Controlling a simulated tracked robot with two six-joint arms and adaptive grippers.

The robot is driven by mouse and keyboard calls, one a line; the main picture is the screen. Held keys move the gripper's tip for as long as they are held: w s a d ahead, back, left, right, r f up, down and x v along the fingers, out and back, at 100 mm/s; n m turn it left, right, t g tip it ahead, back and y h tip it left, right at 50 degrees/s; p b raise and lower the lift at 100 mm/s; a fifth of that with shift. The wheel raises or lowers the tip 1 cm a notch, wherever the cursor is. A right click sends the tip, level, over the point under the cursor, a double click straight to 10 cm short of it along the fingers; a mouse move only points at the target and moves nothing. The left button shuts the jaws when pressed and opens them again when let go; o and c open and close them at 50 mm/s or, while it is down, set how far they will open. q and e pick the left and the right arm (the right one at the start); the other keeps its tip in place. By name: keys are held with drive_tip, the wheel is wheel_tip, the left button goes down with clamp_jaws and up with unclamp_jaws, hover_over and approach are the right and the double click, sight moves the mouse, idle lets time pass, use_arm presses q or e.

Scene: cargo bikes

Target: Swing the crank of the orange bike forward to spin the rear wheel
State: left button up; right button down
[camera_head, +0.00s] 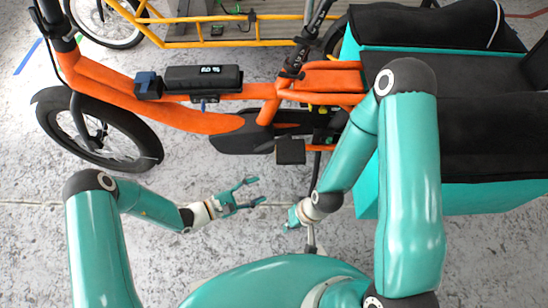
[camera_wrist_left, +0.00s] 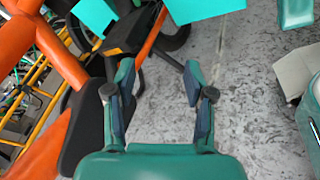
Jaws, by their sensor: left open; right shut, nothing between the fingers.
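The orange bike (camera_head: 180,109) stands across the upper middle of the head view. Its orange frame also shows at the left of the left wrist view (camera_wrist_left: 47,38). A flat black pedal (camera_head: 290,151) sticks out beside the dark crank cover (camera_head: 240,138). The crank arm is not clear. The rear wheel is hidden in the head view behind the cargo bags and my arm. My left gripper (camera_head: 250,192) is open and empty, below and left of the pedal, apart from it. Its spread fingers show in the left wrist view (camera_wrist_left: 160,80). My right gripper (camera_head: 291,217) is shut and empty below the pedal.
Black and teal cargo bags (camera_head: 480,200) fill the right side. The front wheel (camera_head: 100,132) stands at the left. A yellow cargo bike (camera_head: 215,43) is behind. Grey concrete floor (camera_head: 190,170) is clear around my left gripper.

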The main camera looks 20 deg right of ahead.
use_arm(q)
drive_tip(key=w+a+f+n+t+b, duration=0.25)
drive_tip(key=w+f+t, duration=0.2)
drive_tip(key=w, duration=0.25)
drive_tip(key=shift+t, duration=0.55)
drive_tip(key=b+x, duration=0.1)
drive_tip(key=x, duration=0.5)
drive_tip(key=b+x, duration=0.2)
drive_tip(key=x, duration=0.3)
drive_tip(key=r+b+x, duration=0.1)
drive_tip(key=b+x, duration=0.1)
drive_tip(key=x, duration=0.4)
drive_tip(key=shift+w+d, duration=0.2)
drive_tip(key=shift+w, duration=0.25)
use_arm(e)
wheel_tip(320, 180, down, 10)
drive_tip(key=shift+r, duration=0.15)
